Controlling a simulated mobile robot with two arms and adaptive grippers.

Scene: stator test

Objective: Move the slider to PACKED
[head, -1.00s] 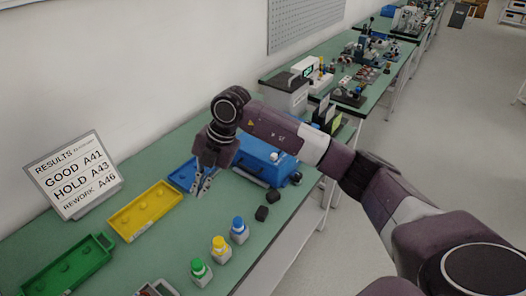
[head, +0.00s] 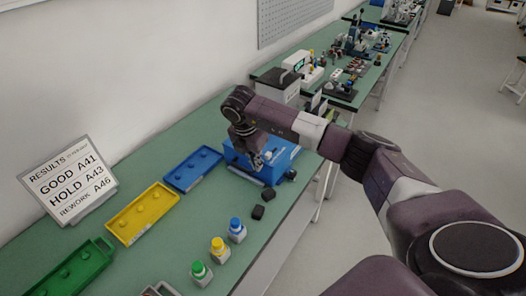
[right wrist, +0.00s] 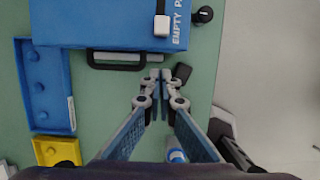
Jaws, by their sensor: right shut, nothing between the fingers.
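The blue case (head: 240,161) stands on the green bench and also fills the top of the right wrist view (right wrist: 100,22). The slider is a small white block (right wrist: 162,25) on a dark track on the case's top. It sits beside the word EMPTY; the label beyond the first letter P is cut off by the picture edge. My right gripper (right wrist: 168,76) is shut and empty. Its fingertips are near the case's black handle (right wrist: 115,66), at the front side, apart from the slider in the picture. In the head view my right gripper (head: 257,164) partly covers the case. My left gripper is not in view.
A blue tray (head: 170,178), a yellow tray (head: 119,222) and a green tray (head: 45,282) line the wall side. Blue-, yellow- and green-capped bottles (head: 237,231) and dark blocks (head: 257,212) stand near the front edge. A results sign (head: 68,182) leans behind.

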